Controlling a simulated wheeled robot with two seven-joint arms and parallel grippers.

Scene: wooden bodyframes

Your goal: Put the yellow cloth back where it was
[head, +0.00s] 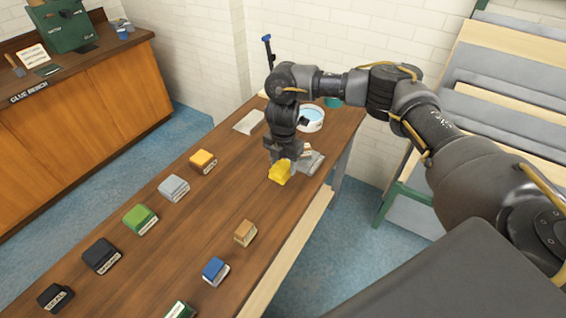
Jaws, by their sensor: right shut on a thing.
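The bright yellow cloth (280,174) is at the right part of the long wooden table (190,225), close to its right edge. My right gripper (284,163) points down over the cloth and is shut on it. The fingertips are partly hidden by the cloth and the wrist. I cannot tell whether the cloth touches the tabletop. A grey flat thing (311,162) lies just right of and behind the cloth. My left gripper is not in view.
A labelled orange-yellow block (203,160) heads a left row with grey (174,187), green (140,218) and black (101,256) ones. Tan (245,232) and blue (215,270) blocks stand nearer right. A white bowl (311,119) and pale sheet (248,122) lie behind. The table's middle is clear.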

